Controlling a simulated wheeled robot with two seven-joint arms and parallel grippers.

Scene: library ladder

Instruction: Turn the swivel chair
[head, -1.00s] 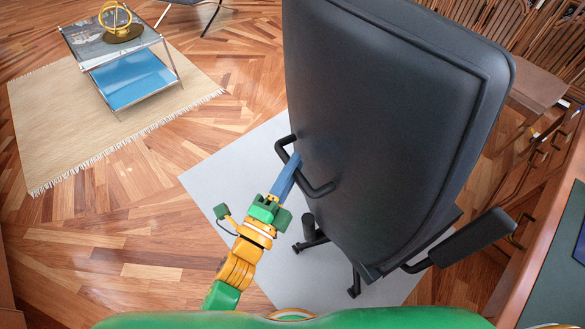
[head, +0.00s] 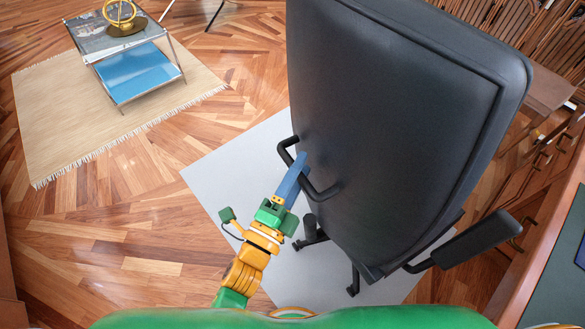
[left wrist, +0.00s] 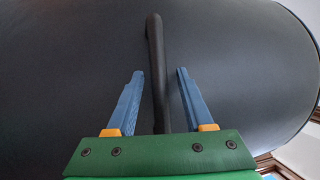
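The black swivel chair (head: 405,120) stands in front of me with its tall backrest toward me. A black looped handle (head: 284,147) sticks out from the left part of the backrest, and its bar also shows in the left wrist view (left wrist: 156,60). My left gripper (head: 301,162) has its blue fingers at this handle. In the left wrist view the fingers (left wrist: 160,75) are apart, one on each side of the bar, with a visible gap on both sides. The chair's seat and most of its base are hidden behind the backrest. My right gripper is not in view.
The chair stands on a pale floor mat (head: 225,165) over wood parquet. A low table (head: 138,75) with a golden ornament stands on a fringed beige rug (head: 50,130) at the upper left. A desk (head: 550,250) is close on the right, near the chair's armrest (head: 480,238).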

